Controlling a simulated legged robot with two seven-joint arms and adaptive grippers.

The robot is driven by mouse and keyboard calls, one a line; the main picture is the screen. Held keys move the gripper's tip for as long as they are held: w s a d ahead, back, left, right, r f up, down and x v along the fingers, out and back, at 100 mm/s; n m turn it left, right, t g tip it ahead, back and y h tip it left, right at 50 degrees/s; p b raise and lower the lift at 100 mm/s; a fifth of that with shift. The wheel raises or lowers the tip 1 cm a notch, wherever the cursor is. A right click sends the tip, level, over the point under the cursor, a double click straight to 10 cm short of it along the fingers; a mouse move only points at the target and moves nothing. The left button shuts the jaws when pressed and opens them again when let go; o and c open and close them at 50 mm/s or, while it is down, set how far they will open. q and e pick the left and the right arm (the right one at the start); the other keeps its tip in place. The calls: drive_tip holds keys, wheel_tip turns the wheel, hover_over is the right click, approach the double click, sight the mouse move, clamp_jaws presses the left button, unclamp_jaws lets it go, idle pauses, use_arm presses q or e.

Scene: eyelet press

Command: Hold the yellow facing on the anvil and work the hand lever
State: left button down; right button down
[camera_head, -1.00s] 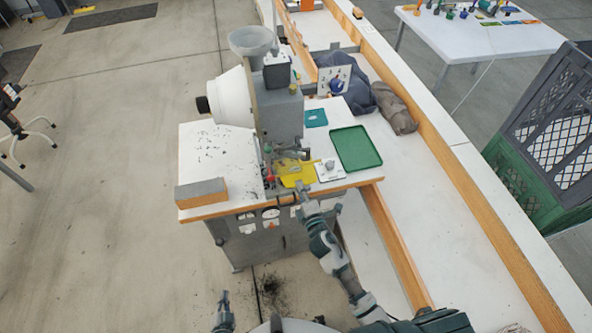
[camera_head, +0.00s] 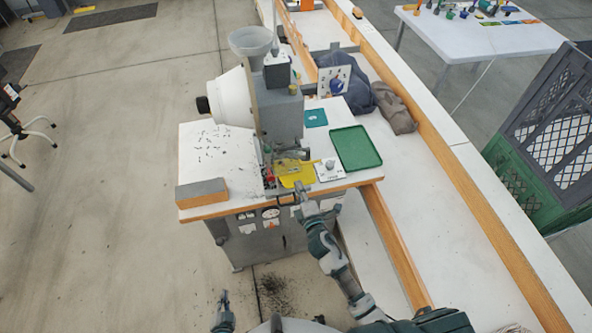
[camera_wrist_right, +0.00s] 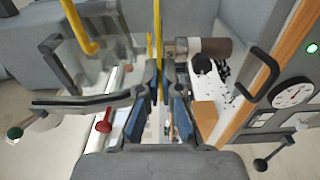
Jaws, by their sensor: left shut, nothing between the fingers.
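The yellow facing (camera_head: 298,174) lies at the front of the press under its working head. In the right wrist view the facing (camera_wrist_right: 158,30) shows edge-on as a thin upright yellow strip. My right gripper (camera_head: 299,187) is at the facing's front edge, and in its wrist view the fingertips (camera_wrist_right: 159,68) are closed on that strip. The grey eyelet press (camera_head: 275,108) stands behind it. I cannot make out the anvil, or tell which handle is the hand lever. My left gripper (camera_head: 224,300) is shut and empty, low in front of the press, away from it.
A green tray (camera_head: 356,148), a white control box (camera_head: 329,170) and a teal pad (camera_head: 315,117) are on the press table. A grey-topped wooden block (camera_head: 202,192) sits at its left front corner. In the wrist view a red knob (camera_wrist_right: 104,125) is left of the fingers.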

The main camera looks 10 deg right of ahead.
sight(222, 242)
use_arm(q)
drive_tip(key=shift+f+b, duration=0.3)
drive_tip(key=shift+f, duration=0.1)
use_arm(e)
drive_tip(key=shift+w+a, duration=0.1)
drive_tip(key=shift+a, duration=1.8)
drive_tip(key=shift+f, duration=0.1)
idle(1.8)
use_arm(q)
drive_tip(key=w+f, duration=0.5)
drive_tip(key=w, duration=0.3)
drive_tip(key=shift+d, duration=0.25)
drive_tip(key=w+r, duration=0.3)
drive_tip(key=w, duration=0.5)
drive_tip(key=shift+a+r, duration=0.15)
drive_tip(key=shift+r, duration=0.25)
